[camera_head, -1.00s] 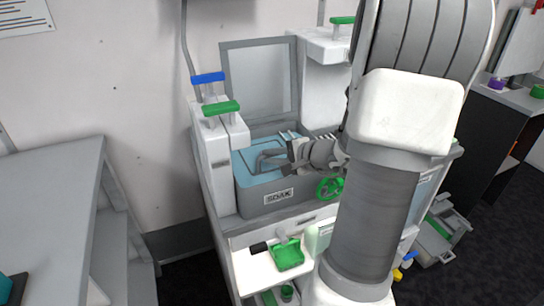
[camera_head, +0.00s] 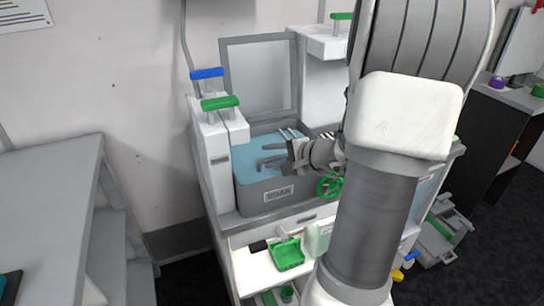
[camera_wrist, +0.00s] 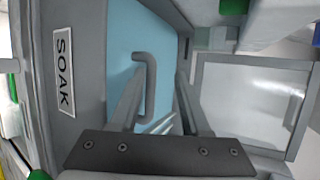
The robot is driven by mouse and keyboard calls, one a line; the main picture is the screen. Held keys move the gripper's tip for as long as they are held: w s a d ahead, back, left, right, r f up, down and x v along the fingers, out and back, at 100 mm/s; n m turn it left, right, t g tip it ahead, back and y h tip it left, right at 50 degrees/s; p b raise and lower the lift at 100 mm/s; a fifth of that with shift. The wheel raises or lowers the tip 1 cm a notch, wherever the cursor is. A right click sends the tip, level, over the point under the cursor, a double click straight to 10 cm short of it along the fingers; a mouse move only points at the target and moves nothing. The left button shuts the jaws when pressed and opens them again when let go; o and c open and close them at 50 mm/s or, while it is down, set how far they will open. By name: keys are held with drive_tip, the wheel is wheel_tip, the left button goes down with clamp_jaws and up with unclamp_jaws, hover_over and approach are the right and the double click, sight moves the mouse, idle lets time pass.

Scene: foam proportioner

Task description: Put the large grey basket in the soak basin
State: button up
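The soak basin (camera_head: 254,199) is a grey tub labelled SOAK, filled with blue liquid, on the white unit in the head view. Its labelled wall (camera_wrist: 84,75) is at the left of the wrist view. A grey bar handle, which I take for the large grey basket's (camera_wrist: 151,85), stands over the blue surface inside the basin walls. The basket's body cannot be made out. My gripper (camera_head: 266,154) is over the basin. In the wrist view its fingers (camera_wrist: 159,78) are spread apart on either side of the handle, with visible gaps.
An upright grey framed panel (camera_head: 261,80) stands behind the basin. Blue (camera_head: 207,73) and green (camera_head: 220,102) handled levers rise at its left. A green tray (camera_head: 288,255) lies below. A grey table (camera_head: 45,190) is at left.

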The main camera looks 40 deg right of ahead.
drive_tip(key=r+p+v, duration=0.1)
drive_tip(key=p+v, duration=0.2)
drive_tip(key=v, duration=0.9)
drive_tip(key=shift+a+r, duration=0.1)
drive_tip(key=shift+r, duration=0.1)
idle(0.3)
